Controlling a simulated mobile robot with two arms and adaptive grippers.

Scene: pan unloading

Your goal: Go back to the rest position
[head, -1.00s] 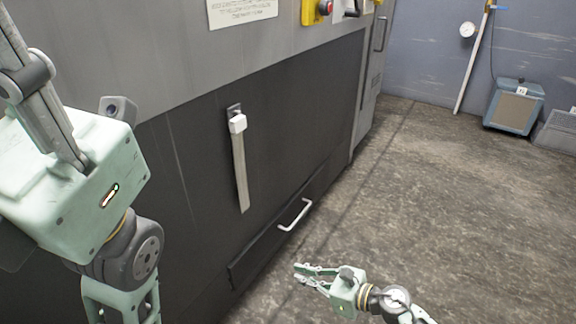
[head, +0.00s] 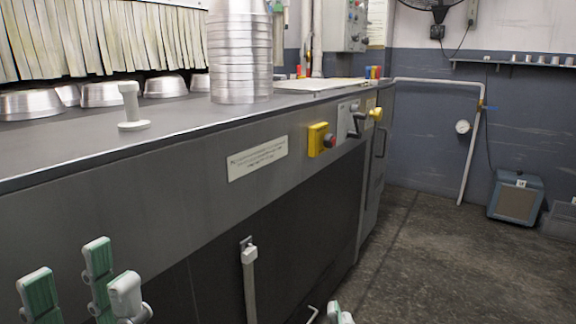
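My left gripper (head: 68,285) is at the bottom left, in front of the machine's grey side panel. Its green finger pads point up and stand apart, with nothing between them. Of my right arm, only a small green and white part (head: 338,313) shows at the bottom edge; whether that gripper is open or shut is hidden. A tall stack of silver round pans (head: 240,55) stands on the machine's grey top, away from both grippers.
Several single pans (head: 103,94) sit along the strip curtain (head: 110,40). A white knob-like post (head: 132,108) stands on the machine top.

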